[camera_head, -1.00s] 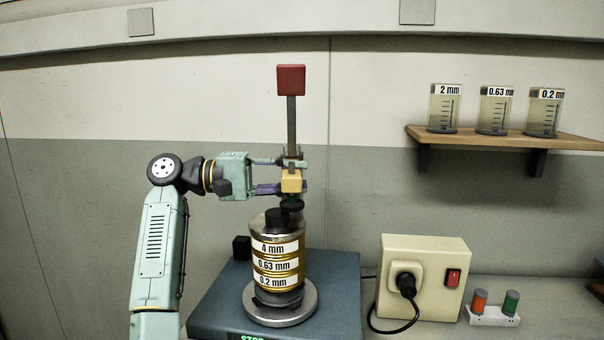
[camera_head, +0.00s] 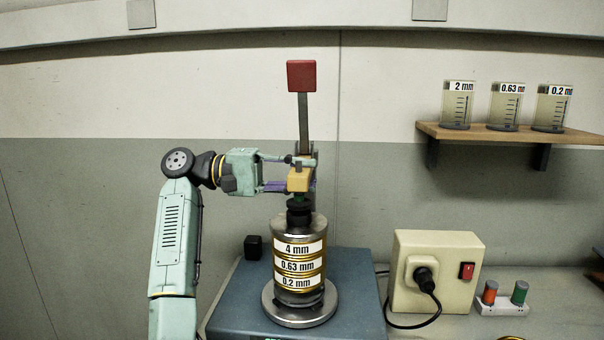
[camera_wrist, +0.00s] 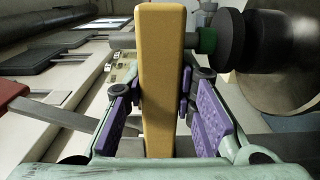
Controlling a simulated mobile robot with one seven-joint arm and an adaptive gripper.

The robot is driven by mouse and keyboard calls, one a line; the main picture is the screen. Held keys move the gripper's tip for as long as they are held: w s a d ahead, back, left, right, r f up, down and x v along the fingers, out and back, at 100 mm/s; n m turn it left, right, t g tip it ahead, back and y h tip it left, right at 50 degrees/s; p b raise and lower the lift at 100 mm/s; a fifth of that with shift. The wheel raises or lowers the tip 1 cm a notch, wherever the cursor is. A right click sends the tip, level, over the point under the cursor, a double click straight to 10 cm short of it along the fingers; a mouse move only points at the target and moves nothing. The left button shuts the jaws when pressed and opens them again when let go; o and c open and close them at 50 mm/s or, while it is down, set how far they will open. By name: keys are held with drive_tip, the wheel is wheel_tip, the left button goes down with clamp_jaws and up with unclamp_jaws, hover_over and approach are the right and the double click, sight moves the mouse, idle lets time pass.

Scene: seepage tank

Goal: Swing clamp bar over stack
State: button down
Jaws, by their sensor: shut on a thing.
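The stack (camera_head: 299,265) is a cylinder of sieves labelled 4 mm, 0.63 mm and 0.2 mm with a dark cap. It stands upright on a round metal plate. The yellow clamp bar (camera_head: 299,181) is above it, by a metal post (camera_head: 303,122) topped with a red block (camera_head: 301,76). Under the bar are a green collar and a dark foot, which appears in line with the stack's cap; whether they touch is unclear. My gripper (camera_head: 288,174) is shut on the bar. In the wrist view the bar (camera_wrist: 162,70) lies between purple pads, the dark foot (camera_wrist: 272,40) at right.
The stack's plate rests on a blue-grey base (camera_head: 235,305) with a small black block beside it. A beige power box (camera_head: 437,250) with plug and red switch stands right. A shelf (camera_head: 510,133) with three labelled beakers hangs on the right wall. Red and green cylinders (camera_head: 503,297) sit far right.

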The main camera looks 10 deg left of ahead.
drive_tip(key=shift+a+r, duration=0.1)
drive_tip(key=c, duration=1.6)
unclamp_jaws()
drive_tip(key=shift+a, duration=0.1)
drive_tip(key=s+a, duration=0.1)
drive_tip(key=a, duration=0.6)
drive_tip(key=shift+a, duration=0.2)
drive_tip(key=shift+s, duration=0.1)
